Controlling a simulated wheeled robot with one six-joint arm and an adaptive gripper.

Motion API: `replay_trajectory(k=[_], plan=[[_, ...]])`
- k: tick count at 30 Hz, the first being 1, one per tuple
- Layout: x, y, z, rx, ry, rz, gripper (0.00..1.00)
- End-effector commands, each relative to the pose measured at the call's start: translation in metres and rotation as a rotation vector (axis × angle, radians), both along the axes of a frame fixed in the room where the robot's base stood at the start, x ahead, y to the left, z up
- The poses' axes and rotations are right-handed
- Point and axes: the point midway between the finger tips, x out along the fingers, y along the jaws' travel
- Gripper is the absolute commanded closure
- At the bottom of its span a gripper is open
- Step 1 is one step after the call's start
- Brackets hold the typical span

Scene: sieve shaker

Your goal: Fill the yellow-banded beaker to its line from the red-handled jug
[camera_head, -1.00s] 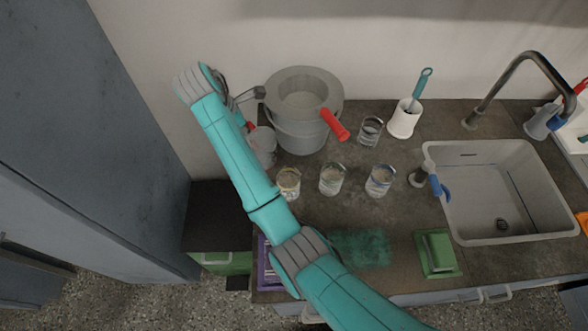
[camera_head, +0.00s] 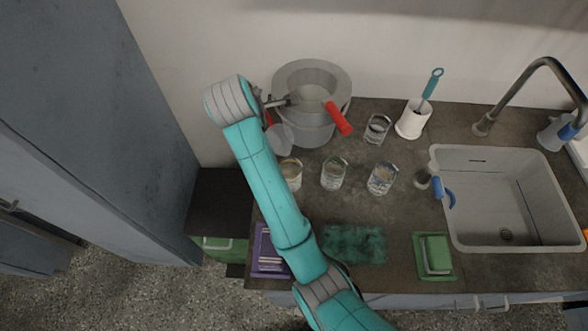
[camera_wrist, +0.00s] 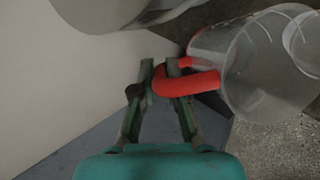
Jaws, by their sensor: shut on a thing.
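The clear jug (camera_head: 281,140) has a red handle, which shows best in the wrist view (camera_wrist: 188,83). My gripper (camera_wrist: 160,72) is shut on that handle and holds the jug in front of the grey pot. In the head view, my arm hides most of the grip. The yellow-banded beaker (camera_head: 291,174) stands upright on the counter just below the jug in the picture, partly beside my arm. The jug looks tilted, but how far I cannot tell. The liquid level in the beaker is too small to read.
Other beakers, a green-banded one (camera_head: 333,174) and a blue-banded one (camera_head: 381,178), stand to the right; another glass (camera_head: 376,129) is behind. A sink (camera_head: 505,155) lies further right.

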Motion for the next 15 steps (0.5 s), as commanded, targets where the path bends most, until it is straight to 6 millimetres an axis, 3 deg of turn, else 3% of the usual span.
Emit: replay_trajectory(k=[2, 11, 15], plan=[[-0.003, 0.000, 0.011, 0.022, -0.036, 0.001, 1.00], [-0.017, 0.000, 0.027, 0.098, -0.163, 0.006, 1.00], [-0.025, -0.002, 0.027, 0.134, -0.222, 0.009, 1.00]])
